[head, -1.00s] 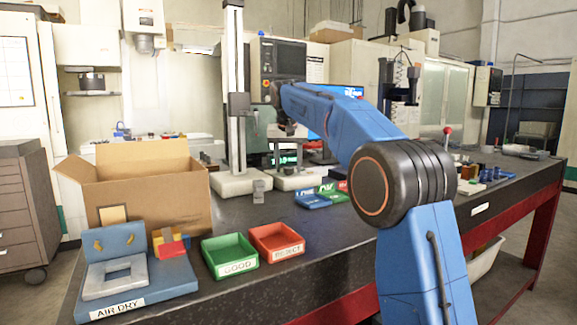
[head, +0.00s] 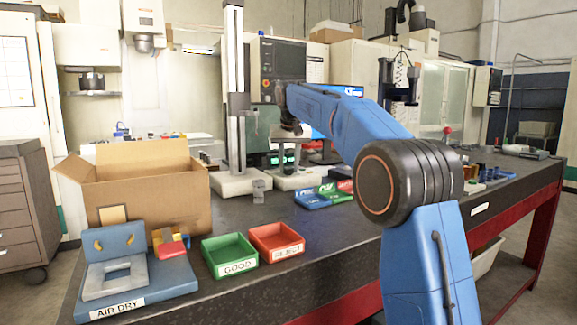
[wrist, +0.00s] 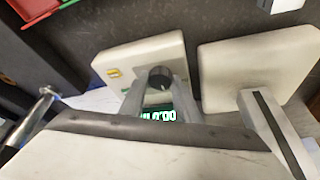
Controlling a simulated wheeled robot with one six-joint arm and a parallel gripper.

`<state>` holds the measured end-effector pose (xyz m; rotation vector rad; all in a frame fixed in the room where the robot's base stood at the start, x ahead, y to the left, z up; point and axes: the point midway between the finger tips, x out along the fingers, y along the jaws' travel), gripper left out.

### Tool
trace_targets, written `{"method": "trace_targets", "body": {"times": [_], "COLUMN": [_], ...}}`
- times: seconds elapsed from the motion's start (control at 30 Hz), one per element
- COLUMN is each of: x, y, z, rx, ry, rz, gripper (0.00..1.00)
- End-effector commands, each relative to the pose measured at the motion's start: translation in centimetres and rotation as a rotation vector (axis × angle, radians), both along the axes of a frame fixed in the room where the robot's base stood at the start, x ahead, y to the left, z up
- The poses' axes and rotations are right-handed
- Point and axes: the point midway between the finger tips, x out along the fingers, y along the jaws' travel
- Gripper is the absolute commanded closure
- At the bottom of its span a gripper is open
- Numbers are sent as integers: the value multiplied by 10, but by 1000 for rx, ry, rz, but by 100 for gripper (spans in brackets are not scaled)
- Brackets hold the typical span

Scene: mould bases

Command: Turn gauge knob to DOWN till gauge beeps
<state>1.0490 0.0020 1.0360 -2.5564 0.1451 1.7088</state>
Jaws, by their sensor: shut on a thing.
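The gauge stands on a pale base (head: 296,181) on the bench in the head view. Its green-lit display (head: 288,160) shows below my gripper (head: 291,131). In the wrist view the same pale base (wrist: 118,63) has a small yellow label. The dark round knob (wrist: 160,77) sits between the tips of my two grey fingers, which look shut on it from either side. The lit display (wrist: 158,116) shows between the fingers; its digits are partly covered. In the head view the knob and fingertips are too small and shaded to make out.
A tall stand with a pale base (head: 240,183) rises close left of the gauge. A grey metal block (head: 259,191) sits in front. A green tray (head: 229,255), a red tray (head: 276,243) and a cardboard box (head: 165,205) are nearer left. Coloured labelled pieces (head: 325,195) lie right.

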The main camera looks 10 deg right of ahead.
Motion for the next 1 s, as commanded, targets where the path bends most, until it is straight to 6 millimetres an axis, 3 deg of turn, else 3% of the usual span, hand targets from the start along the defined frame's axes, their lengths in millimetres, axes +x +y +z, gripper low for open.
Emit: {"method": "trace_targets", "body": {"times": [0.5, 1.0], "x": [1, 1], "y": [-4, -4], "z": [0, 0], "rx": [1, 1], "ry": [-1, -1], "rz": [388, 537], "gripper": [93, 93]}}
